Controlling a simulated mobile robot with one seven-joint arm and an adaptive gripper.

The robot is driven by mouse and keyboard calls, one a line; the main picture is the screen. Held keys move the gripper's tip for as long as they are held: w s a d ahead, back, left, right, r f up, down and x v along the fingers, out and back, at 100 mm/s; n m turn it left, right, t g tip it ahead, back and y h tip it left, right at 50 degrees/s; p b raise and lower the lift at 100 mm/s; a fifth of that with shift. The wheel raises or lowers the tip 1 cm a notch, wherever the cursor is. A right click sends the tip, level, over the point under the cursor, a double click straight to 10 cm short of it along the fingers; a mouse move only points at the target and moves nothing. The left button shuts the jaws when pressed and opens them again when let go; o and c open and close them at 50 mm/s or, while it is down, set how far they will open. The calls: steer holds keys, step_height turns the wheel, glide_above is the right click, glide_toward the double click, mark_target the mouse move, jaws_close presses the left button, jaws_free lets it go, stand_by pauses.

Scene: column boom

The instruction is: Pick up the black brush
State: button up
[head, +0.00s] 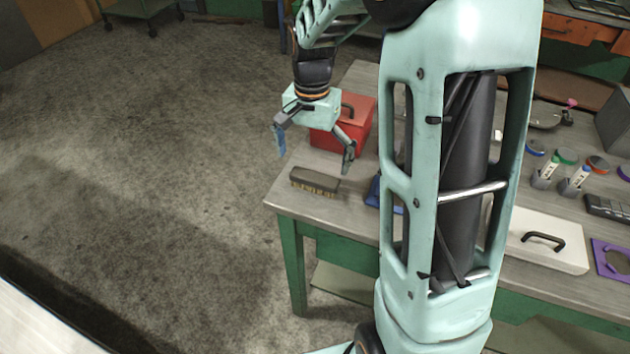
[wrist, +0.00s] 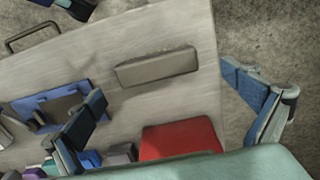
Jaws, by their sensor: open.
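The black brush (head: 315,181) lies flat near the left corner of the workbench in the head view, dark back up and pale bristles along its lower edge. In the wrist view the brush (wrist: 156,67) lies on the bench top with nothing touching it, beyond the fingertips and between their lines. My gripper (head: 314,156) is open and empty, above the bench and a little above the brush in the head view. In the wrist view its two fingers (wrist: 169,92) are spread wide to either side.
A red box (head: 355,124) with a black handle stands close behind the brush; its red top (wrist: 180,138) shows in the wrist view. A blue item (wrist: 50,103) lies beside the brush. The bench (head: 285,206) ends just left of the brush, with open floor beyond. A white lidded case (head: 545,242) sits farther right.

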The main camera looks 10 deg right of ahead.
mark_target(315, 176)
steer(key=f, duration=0.4)
steer(key=shift+s+d+f, duration=0.15)
steer(key=shift+s+d, duration=0.05)
steer(key=shift+s, duration=0.05)
steer(key=shift+w+f, duration=0.1)
steer(key=shift+f, duration=0.5)
steer(key=shift+c, duration=0.6)
steer(key=c, duration=1)
